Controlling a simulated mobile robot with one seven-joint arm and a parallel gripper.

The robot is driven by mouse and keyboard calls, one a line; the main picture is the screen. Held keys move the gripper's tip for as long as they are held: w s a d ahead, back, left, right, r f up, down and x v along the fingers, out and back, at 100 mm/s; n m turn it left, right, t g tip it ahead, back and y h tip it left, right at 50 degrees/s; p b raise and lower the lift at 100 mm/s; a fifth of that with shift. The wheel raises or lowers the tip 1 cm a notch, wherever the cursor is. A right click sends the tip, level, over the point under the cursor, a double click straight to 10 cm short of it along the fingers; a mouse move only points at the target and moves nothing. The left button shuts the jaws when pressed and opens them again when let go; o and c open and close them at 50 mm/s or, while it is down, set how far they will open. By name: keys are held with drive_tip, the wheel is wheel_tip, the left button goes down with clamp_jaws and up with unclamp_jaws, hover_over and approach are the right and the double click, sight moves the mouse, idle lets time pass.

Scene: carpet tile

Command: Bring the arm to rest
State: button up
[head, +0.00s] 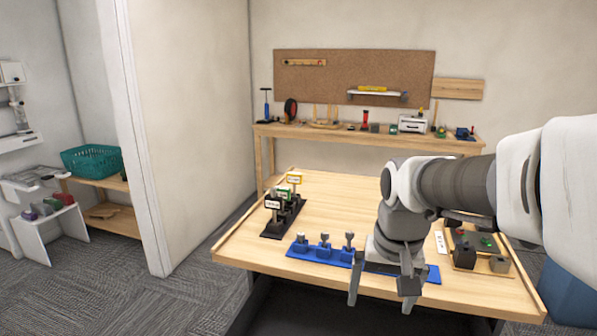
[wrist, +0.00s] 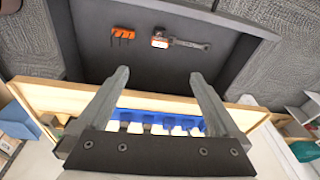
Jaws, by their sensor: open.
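My gripper (head: 380,302) hangs at the front edge of the wooden table (head: 330,195) in the head view, fingers pointing down. Its two grey fingers are apart, with nothing between them, and they show in the wrist view (wrist: 160,76). My arm reaches in from the right side of the head view. A long blue rack (head: 298,249) lies along the table's front edge behind the gripper, which hides part of it. The rack also shows between the finger bases in the wrist view (wrist: 184,126).
A black stand (head: 283,222) with small signs is on the table's left. A wooden tray (head: 465,264) with dark blocks is at its right. Below, a dark surface (wrist: 150,75) holds an orange piece (wrist: 122,33) and a wrench-like tool (wrist: 188,43). The table's middle is clear.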

drive_tip(key=s+r+n+t+p, duration=0.2)
drive_tip(key=s+r+p, duration=0.4)
drive_tip(key=s+r, duration=0.3)
drive_tip(key=s+t, duration=0.1)
drive_tip(key=s, duration=0.3)
drive_tip(key=shift+r+t, duration=0.3)
drive_tip(key=shift+r, duration=0.1)
idle(0.8)
